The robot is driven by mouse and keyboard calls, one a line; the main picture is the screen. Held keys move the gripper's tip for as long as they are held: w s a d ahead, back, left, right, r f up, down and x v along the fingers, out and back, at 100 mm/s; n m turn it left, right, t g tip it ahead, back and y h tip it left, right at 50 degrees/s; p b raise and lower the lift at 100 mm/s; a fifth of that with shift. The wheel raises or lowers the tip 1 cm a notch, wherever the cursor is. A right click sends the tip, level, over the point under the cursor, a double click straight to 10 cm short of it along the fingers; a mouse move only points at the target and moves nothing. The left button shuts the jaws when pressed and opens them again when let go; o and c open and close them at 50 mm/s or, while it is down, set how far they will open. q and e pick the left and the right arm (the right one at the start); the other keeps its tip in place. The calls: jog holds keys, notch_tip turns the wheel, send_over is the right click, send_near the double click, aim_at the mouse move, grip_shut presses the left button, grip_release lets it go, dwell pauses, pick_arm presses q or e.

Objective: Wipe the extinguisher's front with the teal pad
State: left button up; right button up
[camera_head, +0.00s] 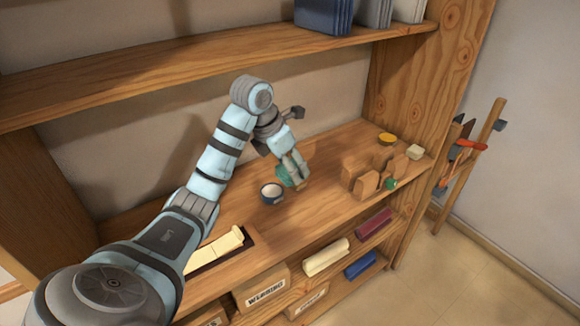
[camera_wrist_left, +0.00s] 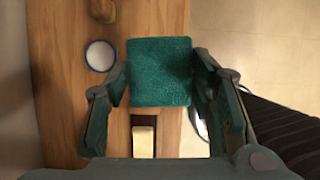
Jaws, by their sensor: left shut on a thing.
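The teal pad (camera_head: 284,178) is in my left gripper (camera_head: 297,172), above the shelf board near a cup. In the left wrist view the pad (camera_wrist_left: 160,72) shows as a flat teal square between the two fingers of my left gripper (camera_wrist_left: 160,88), which is shut on it. The fingers stand at the pad's left and right edges. I cannot make out an extinguisher in either view. My right gripper is in neither view.
A white cup (camera_head: 271,192) stands just below the pad, also in the left wrist view (camera_wrist_left: 100,56). A wooden organizer (camera_head: 364,182), yellow round item (camera_head: 387,138) and cream block (camera_head: 415,152) stand to the right. An upper shelf (camera_head: 200,72) runs overhead.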

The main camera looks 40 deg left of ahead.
pick_arm(q)
jog(key=o, duration=0.4)
jog(key=shift+c, duration=0.2)
jog(key=c, duration=0.4)
